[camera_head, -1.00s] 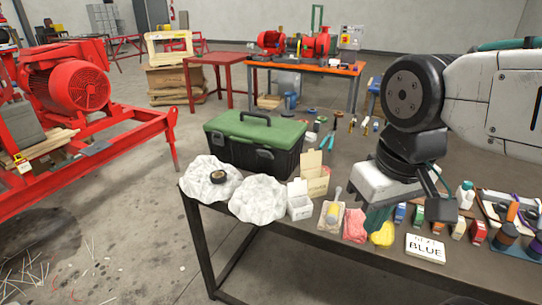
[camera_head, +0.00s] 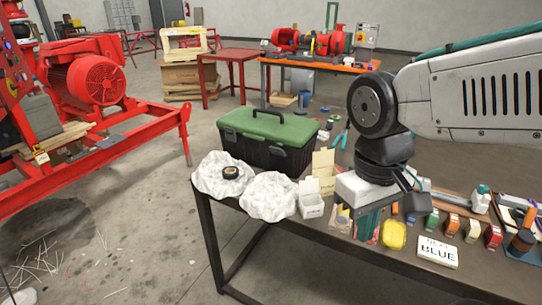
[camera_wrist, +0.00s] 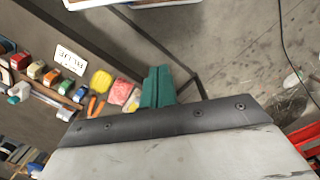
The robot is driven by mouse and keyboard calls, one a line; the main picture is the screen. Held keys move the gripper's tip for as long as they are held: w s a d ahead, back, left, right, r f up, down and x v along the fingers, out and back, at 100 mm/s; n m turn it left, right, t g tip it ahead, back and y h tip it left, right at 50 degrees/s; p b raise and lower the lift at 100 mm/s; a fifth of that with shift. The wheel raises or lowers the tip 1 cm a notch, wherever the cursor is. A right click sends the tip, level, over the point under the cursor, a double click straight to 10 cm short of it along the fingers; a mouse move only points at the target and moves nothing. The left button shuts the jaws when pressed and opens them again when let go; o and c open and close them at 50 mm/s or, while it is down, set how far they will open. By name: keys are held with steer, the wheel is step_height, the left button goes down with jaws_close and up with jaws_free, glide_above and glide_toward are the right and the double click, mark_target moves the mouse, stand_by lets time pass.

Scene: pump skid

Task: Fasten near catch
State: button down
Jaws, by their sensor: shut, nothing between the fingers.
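The toolbox (camera_head: 262,150) has a black body and a green lid (camera_head: 268,125) with a black handle; it stands at the table's left back part. Its lid looks down. A small grey catch (camera_head: 278,153) shows on its front side; whether it is fastened is too small to tell. My gripper (camera_head: 366,232) has green fingers pointing down near the table's front edge, to the right of and apart from the toolbox. In the wrist view the green fingers (camera_wrist: 158,72) are shut together with nothing between them. The toolbox is not in the wrist view.
Pliers lie behind.

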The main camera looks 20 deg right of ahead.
steer(key=w+a+f+n+t+h, duration=0.1)
steer(key=w+f+n+h, duration=0.2)
steer(key=w+f+h, duration=0.55)
steer(key=w+a+f+n+h, duration=0.25)
steer(key=w+h, duration=0.25)
steer(key=w, duration=0.6)
steer(key=w+a+f+n+t, duration=0.2)
steer(key=w+a+t, duration=0.8)
steer(key=w+t, duration=0.3)
steer(key=shift+w+a+f, duration=0.35)
steer(key=shift+w, duration=0.45)
steer(key=x, duration=1.4)
